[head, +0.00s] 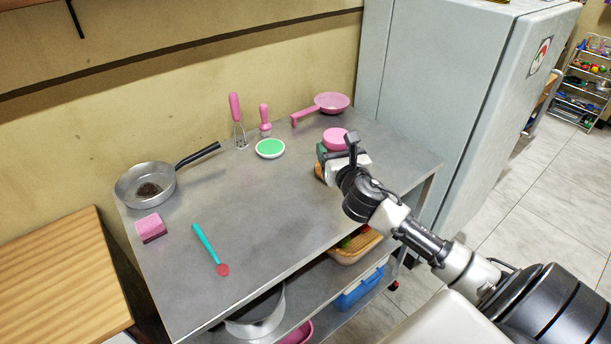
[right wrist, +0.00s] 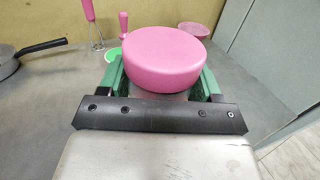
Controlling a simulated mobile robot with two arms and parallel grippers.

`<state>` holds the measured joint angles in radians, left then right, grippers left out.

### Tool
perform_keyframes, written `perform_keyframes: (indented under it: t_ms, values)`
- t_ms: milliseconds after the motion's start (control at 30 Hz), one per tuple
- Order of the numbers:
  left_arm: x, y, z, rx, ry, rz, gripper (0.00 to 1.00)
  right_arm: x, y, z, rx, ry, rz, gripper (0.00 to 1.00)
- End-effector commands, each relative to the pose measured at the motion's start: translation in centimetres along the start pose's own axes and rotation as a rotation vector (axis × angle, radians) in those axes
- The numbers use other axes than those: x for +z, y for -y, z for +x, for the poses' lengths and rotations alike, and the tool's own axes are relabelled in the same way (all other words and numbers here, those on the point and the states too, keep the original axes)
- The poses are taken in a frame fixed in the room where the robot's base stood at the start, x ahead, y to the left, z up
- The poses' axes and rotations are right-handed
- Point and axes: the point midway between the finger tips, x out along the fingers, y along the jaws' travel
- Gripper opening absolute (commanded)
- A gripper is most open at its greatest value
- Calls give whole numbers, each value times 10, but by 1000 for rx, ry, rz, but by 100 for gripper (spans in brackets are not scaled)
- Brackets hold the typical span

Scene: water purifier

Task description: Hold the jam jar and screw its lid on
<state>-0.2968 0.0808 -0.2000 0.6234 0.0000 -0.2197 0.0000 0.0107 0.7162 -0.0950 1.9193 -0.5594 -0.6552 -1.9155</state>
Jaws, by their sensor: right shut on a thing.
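My right gripper (head: 329,156), with green fingers, reaches over the back right of the metal table. The pink round lid (head: 336,139) shows just behind and above the fingers. In the right wrist view the lid (right wrist: 165,58) looks level and sits between and above the green fingers. The right gripper is shut on the jam jar, around its body below the lid. Only an orange-brown sliver of the jar (head: 319,172) shows beneath the gripper. Whether the lid is screwed tight or only resting cannot be told. My left gripper is not in view.
The table's middle is clear. A grey fridge (head: 450,90) stands right.

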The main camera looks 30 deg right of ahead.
Motion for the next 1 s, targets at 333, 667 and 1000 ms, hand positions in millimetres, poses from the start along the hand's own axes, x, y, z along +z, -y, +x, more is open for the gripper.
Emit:
perform_keyframes:
  t_ms: [333,667,1000]
  values:
    - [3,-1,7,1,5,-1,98,-42,-52,49,0,2,2,0]
    - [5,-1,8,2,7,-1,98,-47,-58,55,2,2,-2,0]
    - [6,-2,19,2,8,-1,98,-81,-58,54,1,-2,1,0]
